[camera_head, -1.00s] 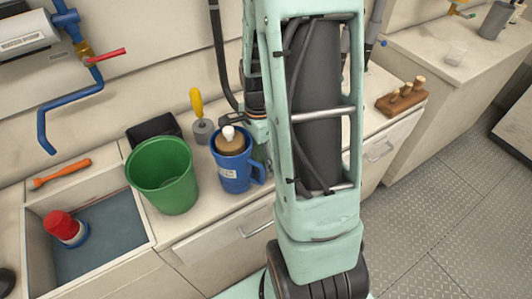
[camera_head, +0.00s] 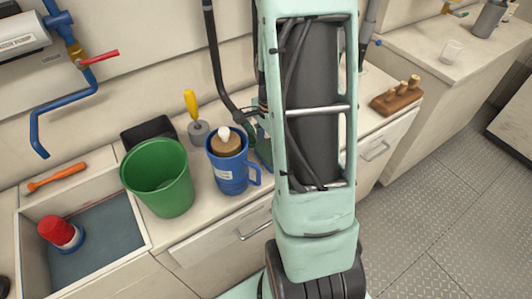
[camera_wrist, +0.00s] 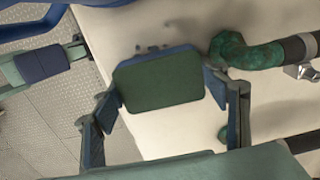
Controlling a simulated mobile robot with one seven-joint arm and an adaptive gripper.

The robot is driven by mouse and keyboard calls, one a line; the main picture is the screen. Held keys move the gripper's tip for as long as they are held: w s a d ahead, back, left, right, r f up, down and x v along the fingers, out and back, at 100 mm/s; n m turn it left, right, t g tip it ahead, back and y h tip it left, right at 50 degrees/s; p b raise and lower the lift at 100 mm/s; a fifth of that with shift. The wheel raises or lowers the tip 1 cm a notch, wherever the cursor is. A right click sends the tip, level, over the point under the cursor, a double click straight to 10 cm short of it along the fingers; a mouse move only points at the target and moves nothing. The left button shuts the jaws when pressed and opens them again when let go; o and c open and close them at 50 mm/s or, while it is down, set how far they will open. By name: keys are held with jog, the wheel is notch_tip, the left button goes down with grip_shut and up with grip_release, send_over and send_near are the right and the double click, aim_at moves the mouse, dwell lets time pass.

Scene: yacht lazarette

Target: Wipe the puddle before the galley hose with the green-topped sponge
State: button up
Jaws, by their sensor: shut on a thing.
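The green-topped sponge (camera_wrist: 158,80) is between the two fingers of my gripper (camera_wrist: 162,90) in the wrist view, its green face towards the camera. My gripper is shut on it, over a pale counter (camera_wrist: 180,25). A few small dark marks (camera_wrist: 152,49) lie just beyond the sponge; I cannot tell whether they are part of the puddle. A mottled green hose end (camera_wrist: 236,50) joins a dark hose to the right of the sponge. In the head view my arm hides most of this spot, and a black hose (camera_head: 215,60) runs down the wall beside it.
A blue mug (camera_head: 230,174) with a brown, white-topped thing in it and a green bucket (camera_head: 158,190) stand left of my arm. A sink (camera_head: 112,225) holds a red-topped object (camera_head: 57,231). A wooden rack (camera_head: 396,99) stands to the right.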

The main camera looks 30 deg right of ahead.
aim_at(255, 162)
jog(key=shift+d+f, duration=0.2)
jog(key=shift+d, duration=1.45)
jog(key=shift+o, duration=0.2)
jog(key=shift+s+a+f, duration=0.1)
jog(key=shift+a+f, duration=0.05)
jog(key=shift+a, duration=1.05)
jog(key=shift+s+a+f, duration=0.1)
jog(key=shift+a+f, duration=0.05)
jog(key=shift+a, duration=1)
jog(key=shift+a+r+p, duration=0.1)
jog(key=shift+a+p, duration=0.45)
jog(key=shift+a, duration=1.45)
jog(key=shift+c, duration=0.2)
jog(key=shift+d, duration=0.1)
jog(key=shift+r+p, duration=0.4)
jog(key=shift+r, duration=0.1)
notch_tip(255, 162, up, 3)
jog(key=shift+w+d+f+p, duration=0.1)
jog(key=shift+f+p, duration=0.05)
jog(key=shift+p, duration=1)
jog(key=shift+r+p, duration=1.1)
jog(key=shift+r, duration=0.15)
